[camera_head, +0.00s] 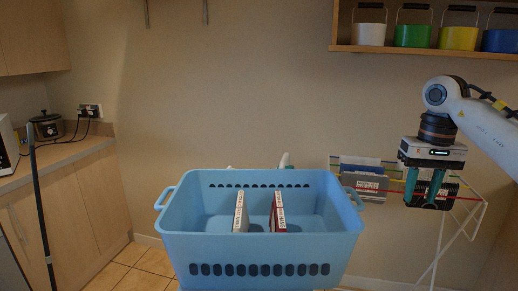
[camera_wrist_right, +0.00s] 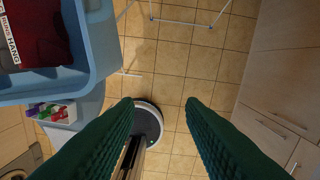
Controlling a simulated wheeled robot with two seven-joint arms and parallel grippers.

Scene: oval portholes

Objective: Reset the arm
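My right gripper (camera_head: 420,201) hangs at the right of the head view, teal fingers pointing down. In the right wrist view its two fingers (camera_wrist_right: 160,103) stand apart with nothing between them. In the head view it is in front of, or over, the wire rack at the right, clear of the blue basket. A dark item with white marks (camera_head: 444,193) shows around the fingers; contact cannot be told, but the wrist view shows no item held. My left gripper is not in view.
A blue basket (camera_head: 258,250) stands in front, holding two upright boxes (camera_head: 241,212) (camera_head: 278,212). A white wire rack (camera_head: 472,222) with a grey-fronted box (camera_head: 365,184) is at right. A shelf (camera_head: 420,50) bears coloured buckets. A counter (camera_head: 70,151) is at left.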

